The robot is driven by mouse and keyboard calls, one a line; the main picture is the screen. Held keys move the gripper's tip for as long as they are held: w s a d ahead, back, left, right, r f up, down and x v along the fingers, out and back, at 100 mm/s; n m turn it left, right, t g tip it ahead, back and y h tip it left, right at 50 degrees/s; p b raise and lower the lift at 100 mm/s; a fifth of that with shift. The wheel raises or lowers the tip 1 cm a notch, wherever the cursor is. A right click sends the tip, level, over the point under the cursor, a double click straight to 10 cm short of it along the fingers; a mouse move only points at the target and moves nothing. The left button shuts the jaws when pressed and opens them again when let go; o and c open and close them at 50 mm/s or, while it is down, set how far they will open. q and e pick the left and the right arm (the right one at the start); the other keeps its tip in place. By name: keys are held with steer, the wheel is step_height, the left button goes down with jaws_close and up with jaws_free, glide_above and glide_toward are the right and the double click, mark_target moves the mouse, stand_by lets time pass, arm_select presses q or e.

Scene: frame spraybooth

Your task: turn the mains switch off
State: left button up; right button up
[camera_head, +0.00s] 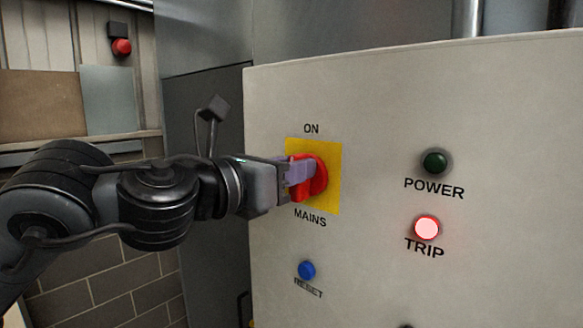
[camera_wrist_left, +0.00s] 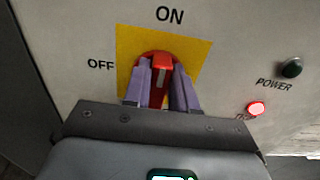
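The mains switch has a red handle (camera_head: 300,188) on a yellow plate (camera_head: 330,178), fixed to a pale panel. In the left wrist view the red handle (camera_wrist_left: 162,64) stands upright, its pale mark pointing towards ON; OFF is printed to its left. My left gripper (camera_head: 298,172) is at the switch. In the left wrist view its two purple fingers (camera_wrist_left: 161,88) lie on either side of the handle, close against it, with no clear gap visible. They hide the handle's sides and part of the red base. My right gripper is in neither view.
The panel (camera_head: 375,110) also carries a dark green POWER lamp (camera_head: 435,162), a lit TRIP lamp (camera_head: 427,228) and a blue RESET button (camera_head: 306,270) below the switch. A red button (camera_head: 121,47) is on the back wall. Space before the panel's right side looks clear.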

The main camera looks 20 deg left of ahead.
arm_select(q)
jaws_close()
steer(key=shift+n, duration=0.3)
steer(key=n+b, duration=0.1)
steer(key=n, duration=0.4)
steer(key=a+f+n+b, duration=0.1)
steer(key=n+b, duration=0.1)
steer(key=n, duration=0.4)
steer(key=n+b, duration=0.2)
steer(key=n, duration=0.4)
steer(key=shift+w+a+f, duration=0.3)
steer(key=shift+a+f, duration=0.1)
steer(key=shift+n, duration=0.3)
steer(key=o, duration=0.6)
jaws_free()
